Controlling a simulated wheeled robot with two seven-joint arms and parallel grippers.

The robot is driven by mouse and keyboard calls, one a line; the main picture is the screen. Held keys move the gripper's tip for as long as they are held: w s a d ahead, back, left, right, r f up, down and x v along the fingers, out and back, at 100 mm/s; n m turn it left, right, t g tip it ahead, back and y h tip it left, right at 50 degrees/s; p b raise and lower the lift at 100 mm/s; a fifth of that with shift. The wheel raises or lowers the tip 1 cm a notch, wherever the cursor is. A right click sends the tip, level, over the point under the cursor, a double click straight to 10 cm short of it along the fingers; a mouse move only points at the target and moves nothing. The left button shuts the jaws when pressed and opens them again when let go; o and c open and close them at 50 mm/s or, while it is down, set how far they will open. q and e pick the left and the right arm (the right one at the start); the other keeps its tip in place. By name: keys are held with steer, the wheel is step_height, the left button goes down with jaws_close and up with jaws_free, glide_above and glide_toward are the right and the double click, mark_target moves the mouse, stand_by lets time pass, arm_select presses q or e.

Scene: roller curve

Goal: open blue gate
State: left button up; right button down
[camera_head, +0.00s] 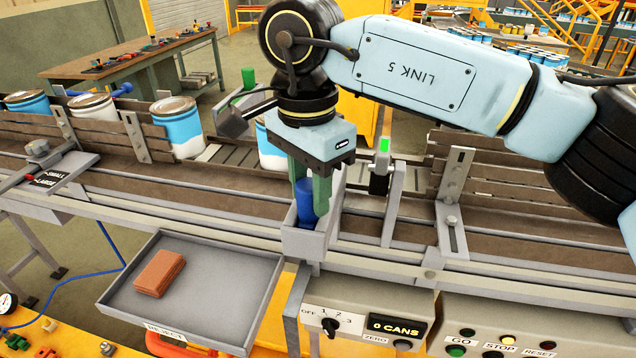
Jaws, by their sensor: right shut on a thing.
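A blue handle (305,205), seemingly part of the blue gate, stands upright in a grey bracket (303,240) on the front rail of the conveyor. My right gripper (312,192) points down over it, with its green fingers shut on the blue handle. The rest of the gate is partly hidden behind the gripper, so I cannot tell how far it is open. My left gripper is not in view.
Blue-and-white cans (182,130) stand on the conveyor at the left, and another (270,150) is just behind my gripper. A grey reject tray (235,300) holds a brown block (160,272). A control box (365,322) reads "0 CANS". A green-topped sensor (382,165) stands right of the gripper.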

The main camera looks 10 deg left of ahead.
steer(key=c, duration=1.3)
jaws_free()
steer(key=shift+s, duration=0.25)
steer(key=shift+o, duration=1.3)
steer(key=shift+s, duration=0.15)
steer(key=shift+w+r, duration=0.1)
steer(key=shift+w, duration=0.1)
steer(key=shift+r, duration=0.35)
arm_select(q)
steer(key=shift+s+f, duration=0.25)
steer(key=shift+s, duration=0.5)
arm_select(e)
step_height(320, 180, up, 12)
steer(key=shift+a+r, duration=0.15)
steer(key=shift+r, duration=0.1)
